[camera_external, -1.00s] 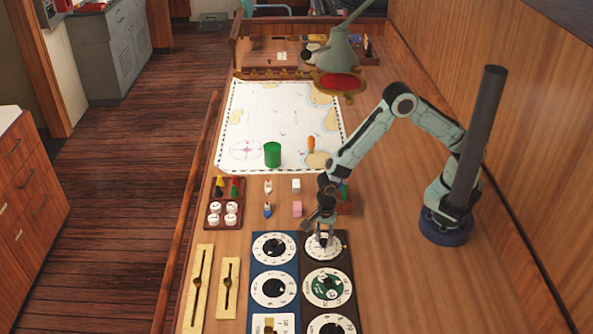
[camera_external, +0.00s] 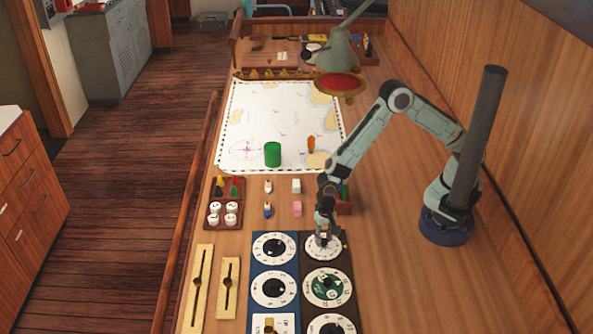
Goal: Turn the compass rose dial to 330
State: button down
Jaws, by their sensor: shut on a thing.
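Two columns of round dials sit on the near part of the table. The top right dial (camera_external: 312,254) has a white marked ring on a dark panel (camera_external: 345,262). My gripper (camera_external: 323,237) points down over its centre and is shut on its knob, which the fingers mostly hide. Below it is a dial with a green face (camera_external: 327,289) and a white ring. The print is too small to read, so I cannot tell which dial is marked as the compass rose or what value it shows.
A blue panel with dials (camera_external: 274,250) stands left of the dark one. Two brass sliders (camera_external: 197,290) lie further left. Small blocks, a tray of pegs and discs (camera_external: 224,203), and a chart with a green cup (camera_external: 272,154) lie beyond.

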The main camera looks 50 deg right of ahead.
jog(key=n, duration=0.4)
jog(key=shift+n, duration=0.3)
jog(key=n, duration=0.4)
jog(key=shift+a+n, duration=0.1)
jog(key=shift+n, duration=0.2)
jog(key=n, duration=0.4)
jog(key=shift+n, duration=0.3)
jog(key=n, duration=0.4)
jog(key=shift+s, duration=0.1)
jog(key=n, duration=0.9)
jog(key=shift+n, duration=0.3)
jog(key=n, duration=0.4)
jog(key=shift+n, duration=2.1)
